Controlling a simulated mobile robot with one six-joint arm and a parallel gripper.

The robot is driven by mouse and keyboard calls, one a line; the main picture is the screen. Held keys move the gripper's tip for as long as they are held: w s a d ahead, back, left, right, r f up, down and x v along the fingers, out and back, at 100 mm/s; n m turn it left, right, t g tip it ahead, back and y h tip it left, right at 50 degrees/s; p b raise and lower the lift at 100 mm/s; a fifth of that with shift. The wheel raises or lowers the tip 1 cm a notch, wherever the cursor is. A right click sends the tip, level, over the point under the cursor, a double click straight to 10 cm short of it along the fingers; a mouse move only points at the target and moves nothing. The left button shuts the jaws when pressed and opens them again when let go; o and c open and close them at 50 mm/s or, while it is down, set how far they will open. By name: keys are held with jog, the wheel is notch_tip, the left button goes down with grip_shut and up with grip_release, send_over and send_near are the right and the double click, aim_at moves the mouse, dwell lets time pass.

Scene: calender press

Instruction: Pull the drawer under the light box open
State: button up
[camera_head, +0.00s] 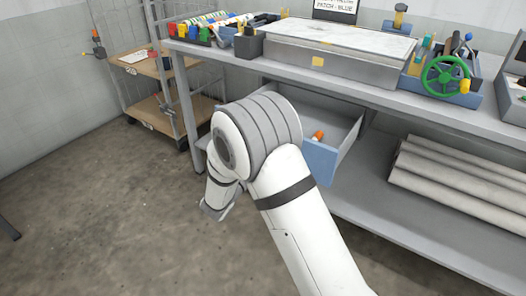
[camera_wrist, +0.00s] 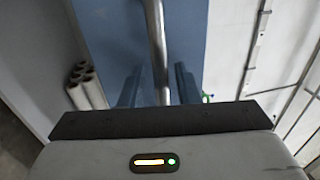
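The light box (camera_head: 318,62) is a grey box with a pale top on the workbench. The drawer (camera_head: 320,162) under it has a blue front and stands out from beneath the bench, its inside partly showing. My arm hides much of the drawer and its handle in the head view. In the wrist view, the metal bar handle (camera_wrist: 157,45) runs in front of the blue drawer front (camera_wrist: 112,35). My gripper (camera_wrist: 158,88) has its fingers apart, one on each side of the bar, with visible gaps. I cannot tell how deep the bar sits between them.
An orange-tipped item (camera_head: 318,135) lies in the drawer. Pale rolls (camera_head: 455,178) lie on the lower shelf (camera_head: 375,215) to the right. A wire-sided cart (camera_head: 150,105) stands left of the bench. The concrete floor (camera_head: 90,220) at the left is clear.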

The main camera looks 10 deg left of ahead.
jog(key=p+v, duration=0.1)
jog(key=v, duration=0.6)
jog(key=shift+s+a, duration=0.25)
jog(key=shift+s, duration=0.1)
jog(key=shift+f, duration=0.15)
